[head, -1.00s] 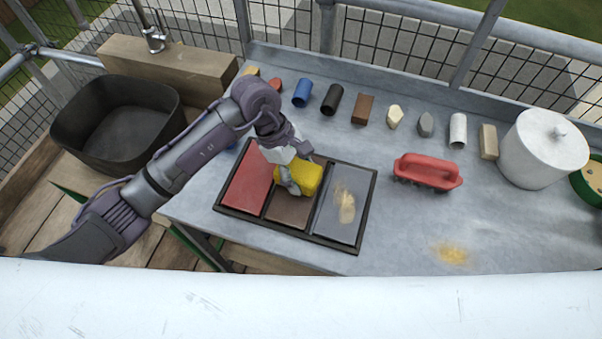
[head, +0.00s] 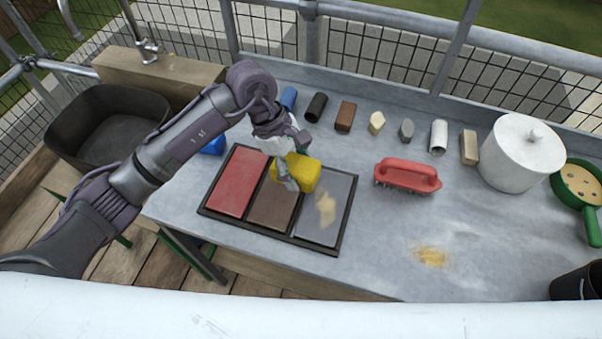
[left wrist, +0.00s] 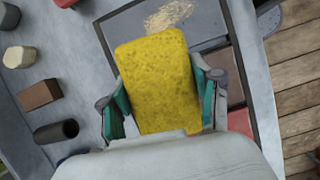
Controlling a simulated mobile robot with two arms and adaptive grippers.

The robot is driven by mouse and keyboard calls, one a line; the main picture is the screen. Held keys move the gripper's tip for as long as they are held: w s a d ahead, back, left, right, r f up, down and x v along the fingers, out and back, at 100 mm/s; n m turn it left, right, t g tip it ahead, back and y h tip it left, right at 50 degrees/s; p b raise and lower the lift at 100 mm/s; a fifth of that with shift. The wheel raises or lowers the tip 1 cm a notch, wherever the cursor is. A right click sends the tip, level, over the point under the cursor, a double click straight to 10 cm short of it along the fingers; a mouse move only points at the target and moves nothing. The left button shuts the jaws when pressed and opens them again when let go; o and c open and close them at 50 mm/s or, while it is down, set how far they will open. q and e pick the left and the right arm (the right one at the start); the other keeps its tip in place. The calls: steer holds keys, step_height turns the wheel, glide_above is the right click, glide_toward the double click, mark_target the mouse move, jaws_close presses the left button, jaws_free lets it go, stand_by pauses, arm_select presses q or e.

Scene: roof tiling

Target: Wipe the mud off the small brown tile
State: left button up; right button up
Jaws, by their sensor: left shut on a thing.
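The brown tile (head: 271,205) lies in the middle of a dark-framed tray, between a red tile (head: 239,181) and a grey tile (head: 336,187). My left gripper (head: 290,176) is shut on a yellow sponge (head: 303,172), held over the far end of the brown tile and reaching to the grey tile's edge. Whether the sponge touches a tile is unclear. In the left wrist view the sponge (left wrist: 158,80) fills the space between the fingers. I see no clear mud on the brown tile's bare part; its far end is hidden. My right gripper is not in view.
The grey tile bears a sandy smear (head: 325,209); another sandy patch (head: 432,256) lies on the table. A red scrubbing brush (head: 408,176) stands right of the tray. Small blocks and tubes line the back. A white lidded pot (head: 522,155) stands right, a black basin (head: 105,130) left.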

arm_select(q)
steer(key=shift+r+p, duration=0.45)
steer(key=shift+r, duration=1.1)
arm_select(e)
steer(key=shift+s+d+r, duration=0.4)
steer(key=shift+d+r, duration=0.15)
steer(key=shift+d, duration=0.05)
